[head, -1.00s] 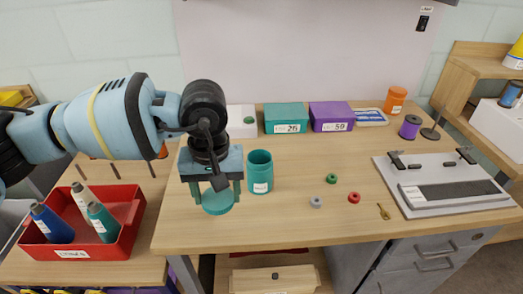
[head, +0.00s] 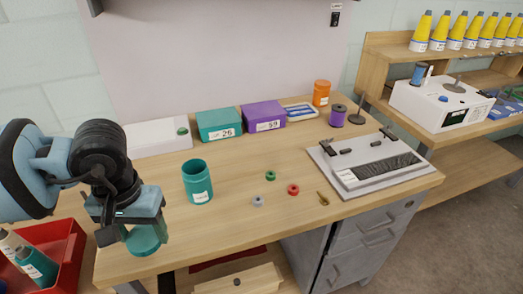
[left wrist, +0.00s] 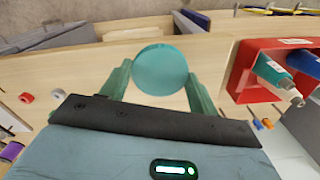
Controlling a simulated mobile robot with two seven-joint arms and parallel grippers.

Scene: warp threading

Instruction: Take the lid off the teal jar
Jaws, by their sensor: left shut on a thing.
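The teal jar (head: 199,188) stands upright on the wooden table with its mouth open and a white label on its front. My left gripper (head: 143,232) is shut on the round teal lid (head: 146,241), left of the jar and nearer the table's front edge. The lid is apart from the jar. In the left wrist view the lid (left wrist: 161,69) sits between the two green fingers of the left gripper (left wrist: 161,84). The jar does not show in that view. My right gripper is not in view.
A red bin (head: 62,262) with cones is at the lower left. Small grey, green and red rings (head: 293,189) lie right of the jar. Teal (head: 218,124) and purple (head: 263,116) boxes stand behind. A grey board (head: 370,160) is at the right. Bare tabletop lies around the jar.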

